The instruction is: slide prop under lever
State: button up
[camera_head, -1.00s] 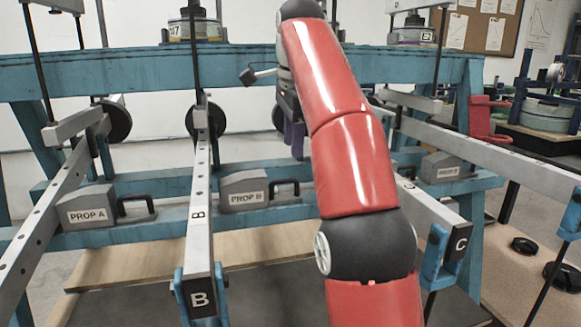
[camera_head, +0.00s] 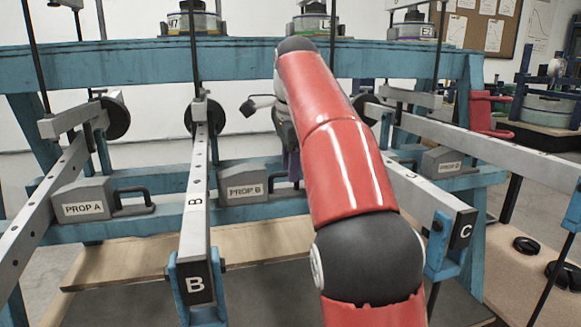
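Prop B (camera_head: 244,183) is a grey stepped block with a black handle on its right side, sitting on the blue rail right of lever B (camera_head: 197,200). Lever B is a long pale bar with holes, its near end at a blue bracket marked B. Prop A (camera_head: 85,200) sits on the rail at the left, beside another lever bar (camera_head: 45,195). A third prop (camera_head: 440,162) is at the right, near lever C (camera_head: 430,195). My gripper (camera_head: 292,166) points down at prop B's handle and overlaps it in view. My red arm hides part of it, so its finger opening and contact are unclear.
A blue frame beam (camera_head: 130,65) crosses the back, with round weights above it. Black discs hang behind the levers. A wooden board (camera_head: 130,255) lies below the rail. Bracket C (camera_head: 440,245) stands close to the right of my arm.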

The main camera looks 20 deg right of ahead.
grip_shut()
jog(key=shift+a, duration=0.1)
